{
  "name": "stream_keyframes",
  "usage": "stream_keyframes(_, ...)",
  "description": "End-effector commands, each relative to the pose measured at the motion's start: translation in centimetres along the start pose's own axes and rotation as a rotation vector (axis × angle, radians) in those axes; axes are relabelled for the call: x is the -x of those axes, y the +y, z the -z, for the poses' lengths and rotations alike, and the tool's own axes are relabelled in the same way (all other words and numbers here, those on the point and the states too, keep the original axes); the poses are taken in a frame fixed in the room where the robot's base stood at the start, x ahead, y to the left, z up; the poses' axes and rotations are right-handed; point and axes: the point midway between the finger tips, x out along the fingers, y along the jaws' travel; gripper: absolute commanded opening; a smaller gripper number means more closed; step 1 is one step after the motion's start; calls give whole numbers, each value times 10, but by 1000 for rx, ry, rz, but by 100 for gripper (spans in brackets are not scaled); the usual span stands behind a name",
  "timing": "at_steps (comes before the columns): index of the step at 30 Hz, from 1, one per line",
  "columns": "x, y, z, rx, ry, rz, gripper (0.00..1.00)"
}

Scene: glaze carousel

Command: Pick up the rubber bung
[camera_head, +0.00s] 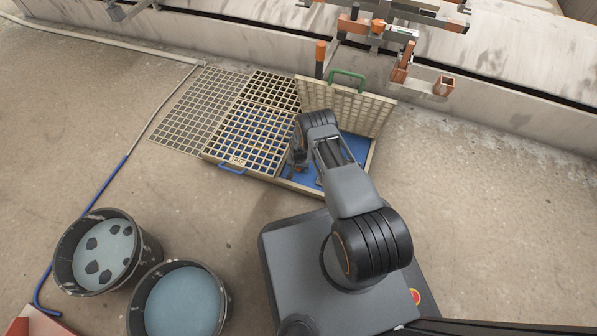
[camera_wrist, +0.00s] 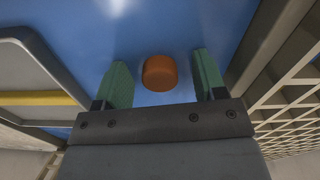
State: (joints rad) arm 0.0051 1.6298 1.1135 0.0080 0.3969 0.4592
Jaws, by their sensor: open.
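The rubber bung is an orange-brown rounded plug (camera_wrist: 160,72) lying on a blue floor (camera_wrist: 150,30) in the wrist view. My gripper (camera_wrist: 159,82) is open, with one green finger on each side of the bung. Gaps show between the bung and both fingers, so they look apart from it. In the head view my arm reaches into the open blue bay of a grid-topped box (camera_head: 299,183).
A raised grid lid (camera_head: 345,103) with a green handle (camera_head: 349,77) stands at the back of the bay. A grid wall (camera_wrist: 285,100) is close on the right in the wrist view, and a grey tray-like part (camera_wrist: 30,75) is on the left. Two buckets (camera_head: 151,250) (camera_head: 222,300) stand at front left.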

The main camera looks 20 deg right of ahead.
Motion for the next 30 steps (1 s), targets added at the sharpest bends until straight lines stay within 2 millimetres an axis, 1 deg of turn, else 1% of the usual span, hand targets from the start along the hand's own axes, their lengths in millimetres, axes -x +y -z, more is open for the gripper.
stream_keyframes(1, -5, 0, 0, 0, 1, 0, 64)
stream_keyframes(7, -4, 0, 0, 0, 1, 1, 64)
stream_keyframes(8, -4, 0, 0, 0, 1, 0, 62)
stream_keyframes(24, -4, 0, 0, 0, 0, 0, 11)
stream_keyframes(30, -3, 0, 0, 0, 0, 0, 11)
